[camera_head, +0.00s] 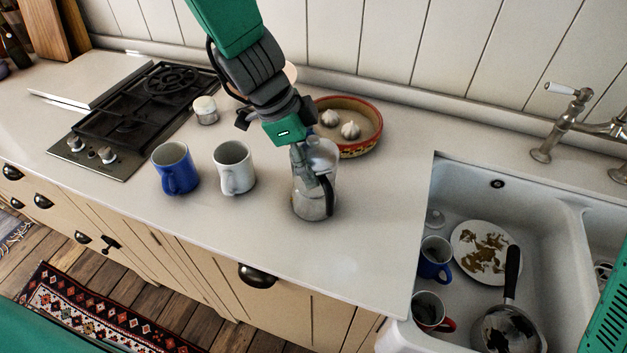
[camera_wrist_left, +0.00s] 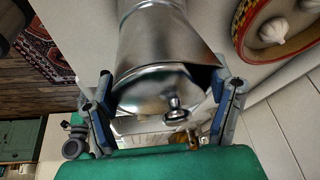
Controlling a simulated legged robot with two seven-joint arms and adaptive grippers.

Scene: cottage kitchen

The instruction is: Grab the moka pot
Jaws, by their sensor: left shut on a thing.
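The moka pot (camera_head: 312,204) is a silvery metal pot with a dark handle on its right side. It stands upright on the pale worktop, near the front edge. My left gripper (camera_head: 308,165) reaches down from above and is shut on the pot's upper part. In the left wrist view the metal body and knobbed lid of the moka pot (camera_wrist_left: 160,50) lie between the two fingers of my left gripper (camera_wrist_left: 163,105). The arm and fingers hide part of the pot's top. My right gripper is not in view.
A white mug (camera_head: 234,168) and a blue mug (camera_head: 175,168) stand left of the pot. A bowl with garlic (camera_head: 362,150) is close behind it. A hob (camera_head: 140,110) is at the left. The sink (camera_head: 450,185) at the right holds dishes and a pan.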

